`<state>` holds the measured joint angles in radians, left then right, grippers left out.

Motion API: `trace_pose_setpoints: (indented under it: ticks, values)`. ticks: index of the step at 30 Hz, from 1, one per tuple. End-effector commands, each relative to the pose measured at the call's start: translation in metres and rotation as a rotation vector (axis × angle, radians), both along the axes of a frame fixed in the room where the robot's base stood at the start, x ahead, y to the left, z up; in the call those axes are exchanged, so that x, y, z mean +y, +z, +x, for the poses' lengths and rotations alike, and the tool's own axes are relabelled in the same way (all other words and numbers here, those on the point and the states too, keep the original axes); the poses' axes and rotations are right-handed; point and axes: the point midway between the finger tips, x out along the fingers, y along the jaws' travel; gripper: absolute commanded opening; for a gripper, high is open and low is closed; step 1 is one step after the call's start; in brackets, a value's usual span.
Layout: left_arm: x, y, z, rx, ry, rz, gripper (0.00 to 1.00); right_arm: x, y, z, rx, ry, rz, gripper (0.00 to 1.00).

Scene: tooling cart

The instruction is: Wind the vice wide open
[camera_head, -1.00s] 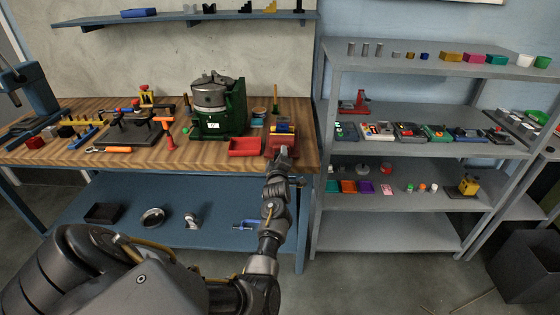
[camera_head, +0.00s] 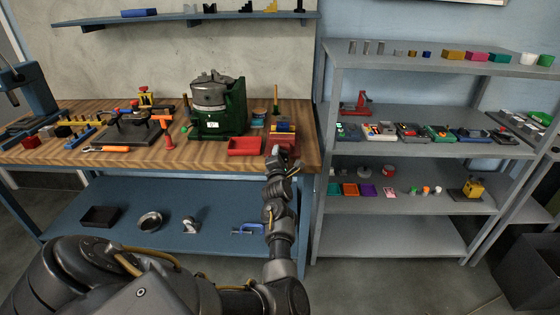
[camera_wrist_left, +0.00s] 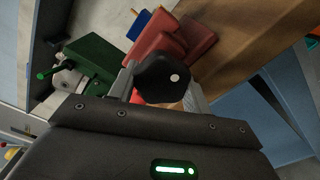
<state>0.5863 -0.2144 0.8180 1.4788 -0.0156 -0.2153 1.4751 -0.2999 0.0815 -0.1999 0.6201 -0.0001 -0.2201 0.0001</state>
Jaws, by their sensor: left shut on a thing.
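The red vice (camera_head: 290,139) sits at the right front of the wooden bench, partly hidden behind my left gripper. It also shows in the left wrist view (camera_wrist_left: 164,38), with a blue and yellow part at its far end. My left gripper (camera_head: 281,152) is at the vice's front. In the left wrist view my left gripper (camera_wrist_left: 162,95) is shut on the black vice handle (camera_wrist_left: 160,72), a rounded knob with a pale dot, between its fingers. The jaw gap cannot be made out. My right gripper is not in view.
A red tray (camera_head: 245,147) lies just left of the vice. A green machine with a grey round top (camera_head: 210,92) stands behind it. Tools and a dark plate (camera_head: 132,134) fill the bench's left. A grey shelf unit (camera_head: 420,145) stands close on the right.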

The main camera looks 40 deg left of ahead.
Motion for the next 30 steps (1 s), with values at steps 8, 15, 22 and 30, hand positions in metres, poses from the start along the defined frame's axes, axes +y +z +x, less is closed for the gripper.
trace_pose_setpoints:
  ticks: [8,15,22,30]
  values:
    - [0.0,0.0,0.001,-0.11,0.0,-0.139,0.26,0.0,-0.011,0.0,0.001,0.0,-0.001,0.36]
    - [0.0,0.001,0.001,-0.158,0.0,-0.201,0.26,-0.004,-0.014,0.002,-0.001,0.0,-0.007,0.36]
    - [0.0,0.002,0.001,-0.173,-0.001,-0.219,0.26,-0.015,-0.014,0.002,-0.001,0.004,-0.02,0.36]
    - [0.0,0.002,0.001,-0.174,-0.001,-0.219,0.26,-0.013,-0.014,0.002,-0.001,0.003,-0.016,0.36]
